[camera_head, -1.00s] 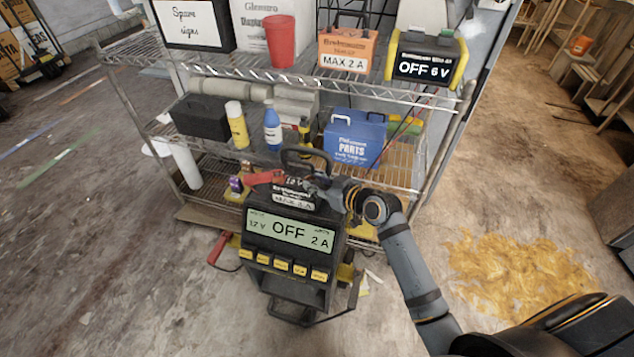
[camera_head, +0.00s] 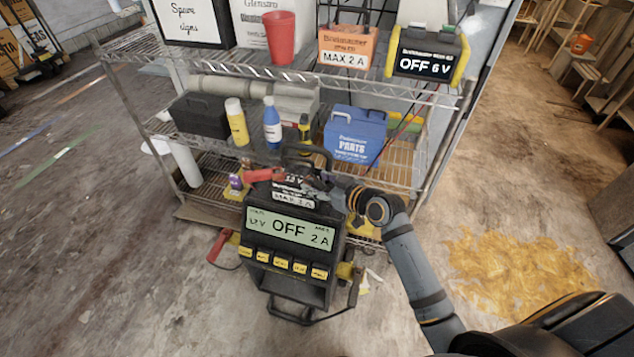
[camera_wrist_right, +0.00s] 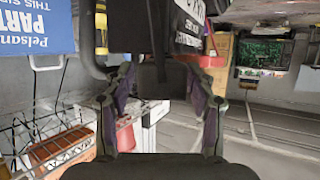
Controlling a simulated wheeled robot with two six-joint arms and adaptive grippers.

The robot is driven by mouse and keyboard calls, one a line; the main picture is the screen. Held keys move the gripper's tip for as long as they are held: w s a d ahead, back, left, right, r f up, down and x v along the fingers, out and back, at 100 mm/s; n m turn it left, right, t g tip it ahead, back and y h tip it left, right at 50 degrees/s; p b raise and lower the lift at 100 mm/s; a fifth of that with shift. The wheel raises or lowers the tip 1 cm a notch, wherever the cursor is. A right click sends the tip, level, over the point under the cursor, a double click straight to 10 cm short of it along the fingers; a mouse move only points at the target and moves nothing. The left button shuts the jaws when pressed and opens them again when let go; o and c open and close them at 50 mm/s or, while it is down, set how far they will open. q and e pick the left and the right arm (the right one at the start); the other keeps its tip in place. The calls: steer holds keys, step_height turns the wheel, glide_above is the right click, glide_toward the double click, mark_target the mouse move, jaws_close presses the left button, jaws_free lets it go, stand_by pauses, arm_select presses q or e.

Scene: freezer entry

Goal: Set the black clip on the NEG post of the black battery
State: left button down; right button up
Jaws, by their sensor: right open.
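The black battery (camera_head: 293,193), labelled 12 V and MAX 2 A, stands behind the charger's display, partly hidden by it. It also shows in the wrist view (camera_wrist_right: 190,22). A red clip (camera_head: 265,175) lies at its top left. My right gripper (camera_head: 328,190) is at the battery's right side. In the wrist view, its fingers (camera_wrist_right: 162,110) are spread apart. A dark block (camera_wrist_right: 158,74), apparently the black clip's handle, shows between them with gaps on both sides. The clip's jaw and the NEG post are not clear. My left gripper is out of view.
The charger (camera_head: 290,230) reads OFF, 12 V, 2 A. Cables hang at its sides. Behind stands a wire shelf (camera_head: 130,55) with a blue parts box (camera_head: 355,135), bottles, an orange battery (camera_head: 346,48) and another charger (camera_head: 427,55). A yellow spill (camera_head: 520,275) lies on the floor at right.

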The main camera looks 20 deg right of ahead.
steer(key=v, duration=0.6)
steer(key=shift+s+r, duration=0.2)
steer(key=shift+s, duration=0.1)
stand_by(0.3)
